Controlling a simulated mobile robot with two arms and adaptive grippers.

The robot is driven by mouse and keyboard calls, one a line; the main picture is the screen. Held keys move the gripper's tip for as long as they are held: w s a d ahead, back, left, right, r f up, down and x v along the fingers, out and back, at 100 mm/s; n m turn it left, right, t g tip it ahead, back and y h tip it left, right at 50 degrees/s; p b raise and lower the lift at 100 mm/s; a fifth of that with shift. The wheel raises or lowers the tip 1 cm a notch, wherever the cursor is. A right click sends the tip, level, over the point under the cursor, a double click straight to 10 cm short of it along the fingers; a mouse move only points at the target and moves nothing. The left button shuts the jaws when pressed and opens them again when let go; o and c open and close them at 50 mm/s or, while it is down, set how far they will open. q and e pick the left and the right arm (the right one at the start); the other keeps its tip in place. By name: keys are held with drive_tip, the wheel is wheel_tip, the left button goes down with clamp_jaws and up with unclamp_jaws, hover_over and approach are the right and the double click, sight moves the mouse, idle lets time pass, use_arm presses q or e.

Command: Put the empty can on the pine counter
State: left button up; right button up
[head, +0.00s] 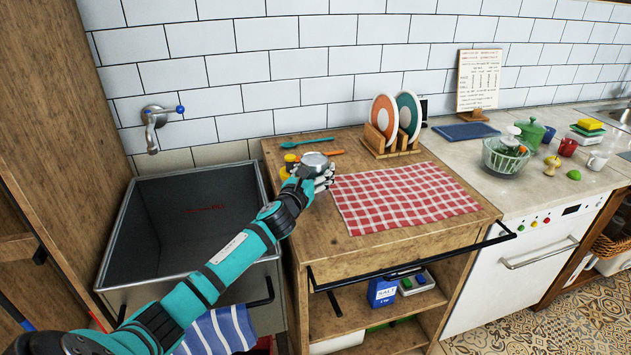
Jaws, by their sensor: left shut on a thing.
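My left gripper (322,178) reaches in over the pine counter (375,240), near its left side. It is shut on the can (314,160), whose round silvery top shows above the fingers. The can's lower part is hidden behind the hand, so I cannot tell whether it touches the counter. The can looks roughly upright. My right gripper is not in view.
A red checked cloth (400,198) covers the counter's middle. A plate rack (390,145) stands behind it. A deep grey sink (190,215) is at left.

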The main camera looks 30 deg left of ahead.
use_arm(q)
drive_tip(key=shift+w+f, duration=0.15)
drive_tip(key=shift+f, duration=1.65)
drive_tip(key=shift+f+b, duration=0.1)
drive_tip(key=shift+b, duration=0.25)
drive_tip(key=o, duration=1.2)
drive_tip(key=shift+o, duration=0.2)
drive_tip(key=shift+s, duration=0.3)
drive_tip(key=s, duration=0.3)
drive_tip(key=s+d, duration=0.1)
drive_tip(key=s, duration=0.3)
drive_tip(key=s+d, duration=0.1)
drive_tip(key=s, duration=0.3)
drive_tip(key=shift+s+d, duration=0.1)
drive_tip(key=shift+s, duration=0.05)
